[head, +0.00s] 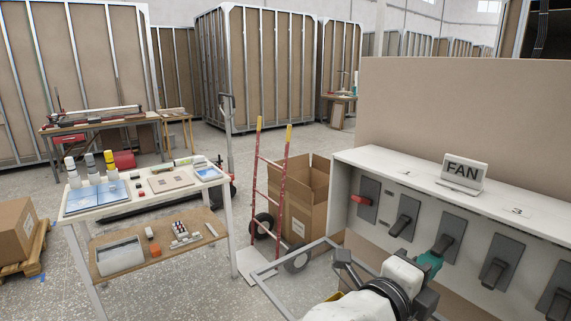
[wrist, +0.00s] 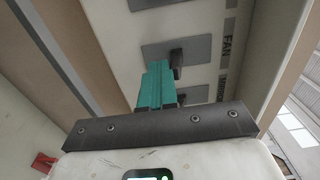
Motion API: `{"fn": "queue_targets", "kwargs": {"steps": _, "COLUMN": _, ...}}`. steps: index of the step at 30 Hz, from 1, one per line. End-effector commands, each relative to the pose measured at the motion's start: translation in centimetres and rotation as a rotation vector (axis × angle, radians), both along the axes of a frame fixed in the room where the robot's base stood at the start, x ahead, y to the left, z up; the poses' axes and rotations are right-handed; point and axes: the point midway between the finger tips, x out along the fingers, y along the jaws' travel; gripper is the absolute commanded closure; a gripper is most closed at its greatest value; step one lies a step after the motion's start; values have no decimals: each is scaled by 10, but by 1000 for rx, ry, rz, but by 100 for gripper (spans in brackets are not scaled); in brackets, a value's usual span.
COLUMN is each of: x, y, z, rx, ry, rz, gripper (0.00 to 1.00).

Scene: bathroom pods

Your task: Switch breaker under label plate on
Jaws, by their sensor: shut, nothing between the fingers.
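The white breaker cabinet (head: 345,190) is at the right of the head view, with a row of dark breakers. The label plate (head: 463,172), reading FAN, stands on its top, roughly above the third breaker (head: 450,232). That breaker's dark handle slants down toward my gripper. My gripper (head: 431,262) has teal fingers, shut and empty, just below this handle. In the wrist view the fingers (wrist: 157,85) are close beside a dark handle (wrist: 177,62) on a grey plate (wrist: 160,50); I cannot tell if they touch. FAN lettering (wrist: 228,45) shows near that plate.
A red hand truck (head: 258,170), cardboard box (head: 300,195) and white table (head: 140,190) stand left. Open floor lies behind.

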Motion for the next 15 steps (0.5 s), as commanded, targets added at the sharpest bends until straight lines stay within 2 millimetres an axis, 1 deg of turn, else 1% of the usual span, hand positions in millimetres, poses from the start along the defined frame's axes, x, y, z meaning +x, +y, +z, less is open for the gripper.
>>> {"fn": "queue_targets", "kwargs": {"steps": 1, "x": 0, "y": 0, "z": 3, "rx": -1, "ry": -1, "rz": -1, "gripper": 100}}
{"fn": "queue_targets", "kwargs": {"steps": 10, "x": 0, "y": 0, "z": 11, "rx": -1, "ry": -1, "rz": -1, "gripper": 100}}
{"fn": "queue_targets", "kwargs": {"steps": 15, "x": 0, "y": 0, "z": 8, "rx": 0, "ry": 0, "rz": -1, "gripper": 100}}
